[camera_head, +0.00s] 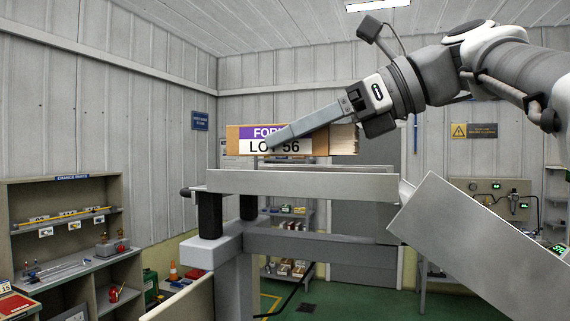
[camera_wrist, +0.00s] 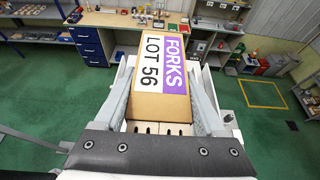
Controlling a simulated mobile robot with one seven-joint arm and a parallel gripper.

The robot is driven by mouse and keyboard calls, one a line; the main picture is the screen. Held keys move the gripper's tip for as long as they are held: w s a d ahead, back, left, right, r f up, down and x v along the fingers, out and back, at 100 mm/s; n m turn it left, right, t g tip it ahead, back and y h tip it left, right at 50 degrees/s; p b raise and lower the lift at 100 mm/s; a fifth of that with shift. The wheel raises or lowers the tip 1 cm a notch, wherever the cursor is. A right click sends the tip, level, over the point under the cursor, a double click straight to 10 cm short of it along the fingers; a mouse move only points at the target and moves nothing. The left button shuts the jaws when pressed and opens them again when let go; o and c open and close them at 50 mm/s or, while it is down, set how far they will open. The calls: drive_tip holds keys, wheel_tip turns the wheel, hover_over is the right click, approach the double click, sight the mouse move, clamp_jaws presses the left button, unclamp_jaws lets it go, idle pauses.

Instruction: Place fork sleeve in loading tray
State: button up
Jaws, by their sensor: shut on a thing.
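The fork sleeve (camera_head: 258,147) is a brown cardboard box with a purple and white label reading "FORKS" and "LOT 56". My gripper (camera_head: 272,143) is shut on it, and one finger crosses in front of its label. In the wrist view the sleeve (camera_wrist: 160,78) lies between both fingers. A long pale grey metal trough, apparently the loading tray (camera_head: 300,186), is below the sleeve in the head view. The sleeve looks level and just above the tray's front wall. That wall hides the tray's floor, so I cannot tell whether they touch.
A sloping grey panel (camera_head: 485,245) stands at the tray's right end. A grey machine frame with dark posts (camera_head: 210,215) supports the tray. A shelf unit (camera_head: 70,235) is at the left.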

sight(357, 139)
drive_tip(key=shift+f+b, duration=0.3)
drive_tip(key=shift+f, duration=1.5)
drive_tip(key=shift+f, duration=0.15)
drive_tip(key=o, duration=1.4)
drive_tip(key=shift+r, duration=0.2)
drive_tip(key=p+v, duration=0.1)
drive_tip(key=v, duration=1.1)
drive_tip(key=shift+f, duration=0.1)
drive_tip(key=shift+s, duration=0.15)
